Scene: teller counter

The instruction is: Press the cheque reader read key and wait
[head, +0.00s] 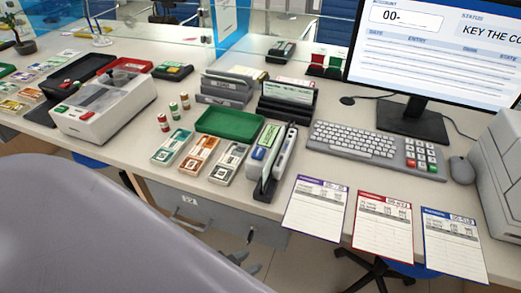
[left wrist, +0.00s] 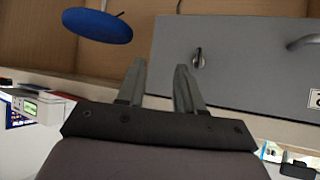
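What looks like the cheque reader (head: 272,158) is a narrow pale device with an upright slot, near the counter's front edge in the head view. It has small blue and green patches on its left side; I cannot make out which is the read key. My left gripper (left wrist: 160,75) is open and empty in the left wrist view, fingers apart, in front of a grey drawer. In the head view its fingertips (head: 246,263) show small, below the counter edge and apart from the reader. My right gripper is in neither view.
A green tray (head: 230,124), keyboard (head: 352,140) and banded note bundles (head: 199,154) lie around the reader. Three paper forms (head: 317,204) lie at the front edge. The drawer (left wrist: 235,65) and a blue stool seat (left wrist: 98,25) are below the counter.

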